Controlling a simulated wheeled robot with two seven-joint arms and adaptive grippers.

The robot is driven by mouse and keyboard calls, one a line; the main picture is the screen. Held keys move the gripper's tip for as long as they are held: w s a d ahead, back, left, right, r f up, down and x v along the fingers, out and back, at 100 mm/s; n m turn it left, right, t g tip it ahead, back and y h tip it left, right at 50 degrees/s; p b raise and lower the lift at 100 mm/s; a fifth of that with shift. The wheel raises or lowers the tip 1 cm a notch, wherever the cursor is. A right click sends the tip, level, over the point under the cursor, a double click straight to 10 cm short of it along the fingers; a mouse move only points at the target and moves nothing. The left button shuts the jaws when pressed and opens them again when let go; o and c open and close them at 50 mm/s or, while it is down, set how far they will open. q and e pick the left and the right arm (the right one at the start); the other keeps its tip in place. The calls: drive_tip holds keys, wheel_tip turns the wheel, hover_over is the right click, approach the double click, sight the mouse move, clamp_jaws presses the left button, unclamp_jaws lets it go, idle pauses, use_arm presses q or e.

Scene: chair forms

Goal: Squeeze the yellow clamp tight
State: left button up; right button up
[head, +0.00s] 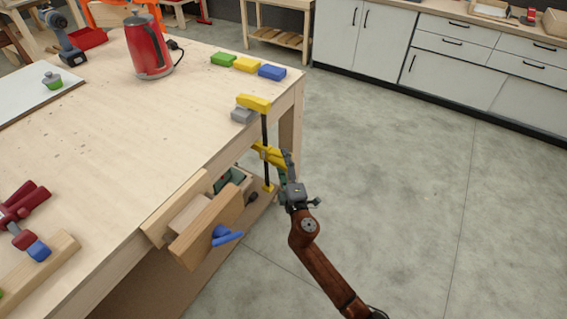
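The yellow clamp (254,103) sits at the table's right edge. Its upper jaw lies over the tabletop, above a small grey block (242,116). Its dark bar hangs down beside the edge, with a yellow lower part (268,154) and a yellow end low on the bar. My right gripper (287,164) is at the right side of that lower part, its fingers close to or touching the yellow piece. Whether the fingers are closed on it cannot be made out at this size. My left gripper is not in view.
An open drawer (208,226) with a blue handle juts out under the table edge, left of my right gripper. Coloured blocks (246,64) and a red kettle (147,46) stand on the table (110,130). The floor (420,190) to the right is clear.

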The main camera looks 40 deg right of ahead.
drive_tip(key=o, duration=0.6)
drive_tip(key=shift+r, duration=0.15)
drive_tip(key=shift+c, duration=0.2)
drive_tip(key=shift+s, duration=0.3)
drive_tip(key=r+v, duration=0.1)
drive_tip(key=v, duration=0.7)
drive_tip(key=shift+s+f, duration=0.2)
drive_tip(key=shift+f, duration=0.35)
drive_tip(key=shift+a, duration=0.1)
